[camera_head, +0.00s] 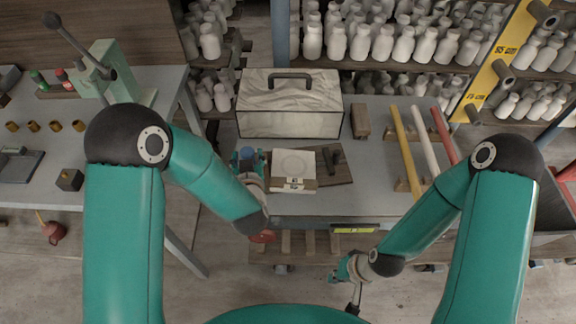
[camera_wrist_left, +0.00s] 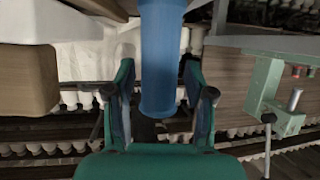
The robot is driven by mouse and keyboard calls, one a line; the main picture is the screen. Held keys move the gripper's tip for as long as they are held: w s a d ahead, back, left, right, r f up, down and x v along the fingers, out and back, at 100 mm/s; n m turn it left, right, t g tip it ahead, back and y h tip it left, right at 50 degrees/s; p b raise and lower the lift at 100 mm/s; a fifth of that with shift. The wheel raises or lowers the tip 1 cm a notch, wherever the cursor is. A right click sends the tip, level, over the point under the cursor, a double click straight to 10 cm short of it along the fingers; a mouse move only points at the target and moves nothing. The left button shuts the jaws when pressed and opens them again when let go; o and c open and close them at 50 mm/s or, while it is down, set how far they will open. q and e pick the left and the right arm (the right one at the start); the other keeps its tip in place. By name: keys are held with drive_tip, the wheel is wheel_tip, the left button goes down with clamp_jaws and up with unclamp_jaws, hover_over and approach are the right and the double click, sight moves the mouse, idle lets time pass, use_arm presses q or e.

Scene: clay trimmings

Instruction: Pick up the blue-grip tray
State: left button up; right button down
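The blue grip (camera_head: 247,153) shows at the left edge of a pale square tray (camera_head: 311,163) with a round pale disc on it, on the grey table. In the left wrist view, the blue grip (camera_wrist_left: 161,60) is a smooth cylinder coming in from the top. My left gripper (camera_head: 250,170) is at the grip. In the left wrist view, its two fingers (camera_wrist_left: 162,105) stand apart on either side of the grip, with gaps visible. My right gripper (camera_head: 347,268) is low in front of the table, away from the tray; its fingers are too small to judge.
A large pale box (camera_head: 291,124) with a dark handle stands behind the tray. A brown board (camera_head: 342,175) with a dark block lies to its right. Coloured bars (camera_head: 404,143) lie on a rack further right. Shelves of white bottles (camera_head: 385,45) line the back.

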sight(247, 151)
use_arm(q)
clamp_jaws()
drive_tip(key=shift+w, duration=0.1)
drive_tip(key=shift+r, duration=0.15)
drive_tip(key=shift+r, duration=0.45)
wheel_tip(247, 151, up, 18)
drive_tip(key=p, duration=0.1)
drive_tip(key=shift+f+b, duration=6.25)
drive_tip(key=shift+f, duration=1.5)
